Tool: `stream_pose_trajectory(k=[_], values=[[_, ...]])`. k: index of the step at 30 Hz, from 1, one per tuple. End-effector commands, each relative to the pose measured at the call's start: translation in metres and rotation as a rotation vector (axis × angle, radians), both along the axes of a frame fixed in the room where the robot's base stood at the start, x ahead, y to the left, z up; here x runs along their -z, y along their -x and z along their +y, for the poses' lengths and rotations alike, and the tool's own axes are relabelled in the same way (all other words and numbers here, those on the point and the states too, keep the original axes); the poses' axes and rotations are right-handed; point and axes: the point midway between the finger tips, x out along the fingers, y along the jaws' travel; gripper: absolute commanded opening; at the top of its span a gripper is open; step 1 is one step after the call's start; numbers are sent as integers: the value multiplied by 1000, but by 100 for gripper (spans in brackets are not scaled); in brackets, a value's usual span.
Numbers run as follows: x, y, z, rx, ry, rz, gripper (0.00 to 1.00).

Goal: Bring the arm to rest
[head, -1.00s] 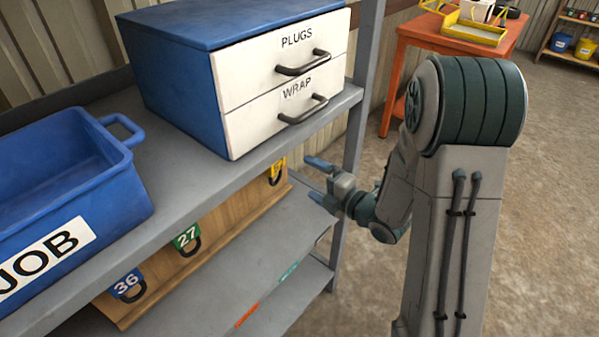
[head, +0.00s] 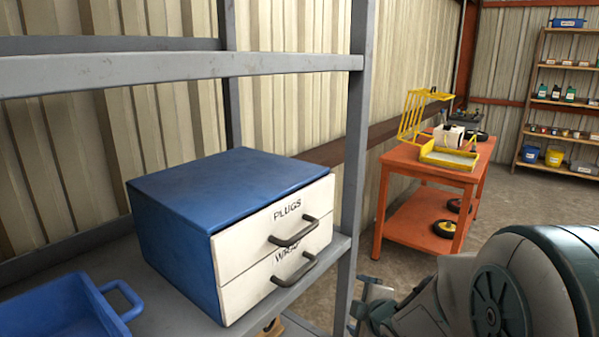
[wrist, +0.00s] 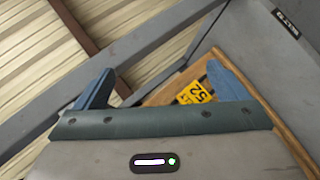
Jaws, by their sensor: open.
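My arm shows at the lower right of the head view, folded beside the shelf rack. My gripper (head: 367,299) is small there, just right of the rack's front post and partly cut by its own links. In the wrist view my gripper (wrist: 160,80) has its two blue fingers wide apart with nothing between them. Beyond the fingers is a wooden panel with a yellow numbered tag (wrist: 194,93), under a grey shelf. I cannot tell the distance to it, and I see no contact.
The grey rack post (head: 352,170) stands close to my gripper. A blue cabinet (head: 185,235) with PLUGS and WRAP drawers, both shut, sits on the shelf beside a blue bin (head: 60,308). An orange cart (head: 425,170) stands behind. Floor between cart and far shelves is open.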

Motion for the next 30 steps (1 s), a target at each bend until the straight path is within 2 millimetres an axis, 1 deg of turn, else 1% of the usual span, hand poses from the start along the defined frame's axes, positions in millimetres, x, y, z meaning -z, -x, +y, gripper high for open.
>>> stream_pose_trajectory(k=[1, 5, 8, 10, 14, 15, 18, 21, 25, 27, 30], values=[[-20, 6, -8, 79, -31, 38, 93], [-45, 31, -27, 309, -139, 165, 93], [-64, 56, -37, 484, -232, 261, 93], [-76, 76, -41, 606, -302, 328, 93], [-99, 118, -40, 822, -436, 455, 93], [-106, 132, -39, 884, -475, 496, 93], [-121, 164, -32, 1021, -560, 589, 93], [-131, 190, -24, 1123, -620, 665, 93], [-138, 210, -17, 1200, -663, 728, 93], [-139, 215, -16, 1218, -671, 743, 93], [-139, 217, -15, 1228, -674, 752, 93]])
